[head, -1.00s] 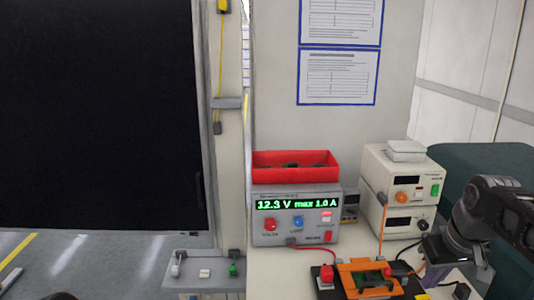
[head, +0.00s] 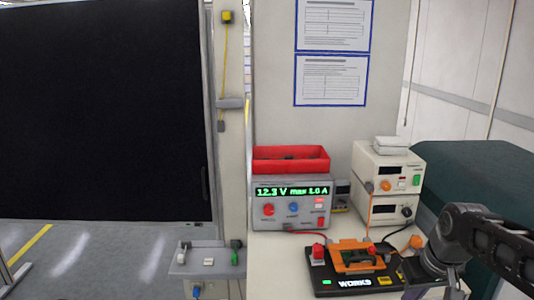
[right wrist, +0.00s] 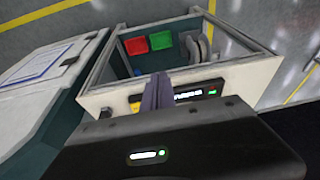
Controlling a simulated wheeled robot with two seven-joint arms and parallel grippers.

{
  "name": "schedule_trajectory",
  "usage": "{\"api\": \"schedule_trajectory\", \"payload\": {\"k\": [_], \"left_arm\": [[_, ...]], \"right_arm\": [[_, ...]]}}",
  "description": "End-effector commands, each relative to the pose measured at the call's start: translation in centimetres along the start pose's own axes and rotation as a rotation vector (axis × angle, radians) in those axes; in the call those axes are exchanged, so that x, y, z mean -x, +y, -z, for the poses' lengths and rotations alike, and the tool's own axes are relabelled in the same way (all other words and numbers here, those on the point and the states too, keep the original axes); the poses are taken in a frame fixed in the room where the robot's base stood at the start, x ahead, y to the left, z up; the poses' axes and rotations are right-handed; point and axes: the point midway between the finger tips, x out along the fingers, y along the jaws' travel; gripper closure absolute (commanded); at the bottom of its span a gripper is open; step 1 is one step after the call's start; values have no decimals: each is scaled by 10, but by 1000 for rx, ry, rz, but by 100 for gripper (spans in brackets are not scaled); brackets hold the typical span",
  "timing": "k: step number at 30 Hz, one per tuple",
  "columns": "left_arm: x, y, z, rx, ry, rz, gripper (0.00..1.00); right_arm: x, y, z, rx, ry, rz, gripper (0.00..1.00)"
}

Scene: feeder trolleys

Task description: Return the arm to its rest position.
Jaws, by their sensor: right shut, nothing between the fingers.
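My right arm (head: 462,232) comes in from the right in the head view, with its wrist over the right end of the bench. In the right wrist view the two purple-grey fingers of my right gripper (right wrist: 158,84) are together, with nothing between them. They point towards an open, pale-rimmed box (right wrist: 252,76). In the head view the fingertips are hard to make out. My left gripper is not in view.
A black fixture (head: 330,284) with an orange frame (head: 350,262) lies close left of my right wrist. Behind stand a power supply (head: 292,215), a red tray (head: 290,165) and white instruments (head: 388,165). A dark panel (head: 100,110) fills the left.

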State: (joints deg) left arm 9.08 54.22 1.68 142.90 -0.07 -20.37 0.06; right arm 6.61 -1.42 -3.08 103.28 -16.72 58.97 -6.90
Motion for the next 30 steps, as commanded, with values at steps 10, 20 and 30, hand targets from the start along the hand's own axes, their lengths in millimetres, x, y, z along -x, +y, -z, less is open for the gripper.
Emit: {"api": "schedule_trajectory", "payload": {"k": [10,20,30], "left_arm": [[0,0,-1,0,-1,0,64],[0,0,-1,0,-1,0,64],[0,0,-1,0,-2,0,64]], "right_arm": [[-116,-60,-14,20,-43,98,100],[-290,-185,-145,-59,-154,269,100],[-338,-257,-307,-199,-254,316,100]]}}
